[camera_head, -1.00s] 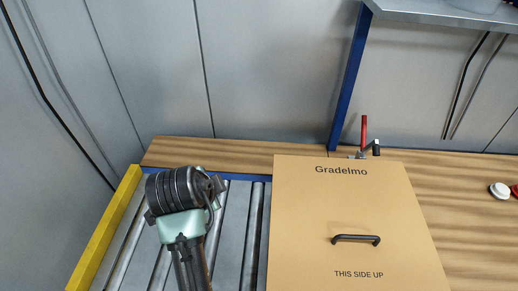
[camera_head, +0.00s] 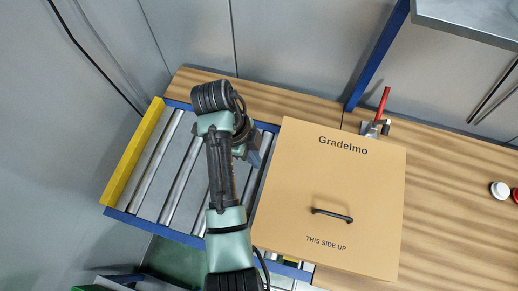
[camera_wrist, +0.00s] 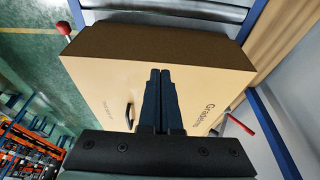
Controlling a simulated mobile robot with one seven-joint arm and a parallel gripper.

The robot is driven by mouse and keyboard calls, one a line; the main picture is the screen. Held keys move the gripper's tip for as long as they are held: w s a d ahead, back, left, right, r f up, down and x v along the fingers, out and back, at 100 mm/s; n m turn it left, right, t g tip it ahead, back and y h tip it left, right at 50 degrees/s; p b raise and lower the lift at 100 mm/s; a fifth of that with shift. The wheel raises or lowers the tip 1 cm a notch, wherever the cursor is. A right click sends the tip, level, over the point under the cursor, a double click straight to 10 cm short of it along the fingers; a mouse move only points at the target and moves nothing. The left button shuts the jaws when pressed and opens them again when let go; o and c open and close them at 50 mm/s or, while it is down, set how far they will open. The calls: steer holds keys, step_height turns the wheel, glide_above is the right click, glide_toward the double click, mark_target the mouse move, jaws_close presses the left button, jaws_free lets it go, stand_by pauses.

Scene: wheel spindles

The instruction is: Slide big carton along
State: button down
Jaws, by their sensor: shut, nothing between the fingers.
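The big carton (camera_head: 365,190) is a tan box marked "Gradelmo" and "THIS SIDE UP", with a black handle (camera_head: 332,215) on top. It sits at the right end of the rollers, its right part by the wooden worktop. My gripper (camera_head: 256,160) is at the carton's left edge, pointing towards it, partly hidden by my arm. In the wrist view the shut, empty fingers (camera_wrist: 158,73) lie in front of the carton (camera_wrist: 95,80), whose shaded side faces the top of that picture. I cannot tell whether they touch it.
A roller conveyor (camera_head: 160,180) with a yellow end stop (camera_head: 132,150) lies left of the carton. A red-handled clamp (camera_head: 381,108) stands behind the carton. The wooden worktop (camera_head: 450,190) right of it is largely clear, with a white-and-red button (camera_head: 500,190) farther right.

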step_height(320, 180, down, 13)
steer(key=b, duration=1.1)
steer(key=shift+s+d+r+p, duration=0.1)
steer(key=shift+s+d+p, duration=0.5)
steer(key=shift+d, duration=1.15)
steer(key=shift+s+d+r+p, duration=0.1)
steer(key=shift+s+d+p, duration=0.3)
steer(key=shift+d+p, duration=0.9)
steer(key=shift+s+d+p, duration=0.25)
steer(key=shift+s+d, duration=0.25)
steer(key=shift+d, duration=1.7)
steer(key=shift+s+d, duration=0.2)
steer(key=shift+d, duration=0.45)
steer(key=shift+s+d+p, duration=0.3)
steer(key=shift+s+d, duration=0.3)
steer(key=shift+d, duration=1.3)
steer(key=shift+s+d+p, duration=0.35)
steer(key=shift+s+d, duration=0.25)
steer(key=shift+d, duration=1.3)
steer(key=shift+s+d+p, duration=0.3)
steer(key=shift+s+d, duration=0.3)
steer(key=shift+d, duration=1.3)
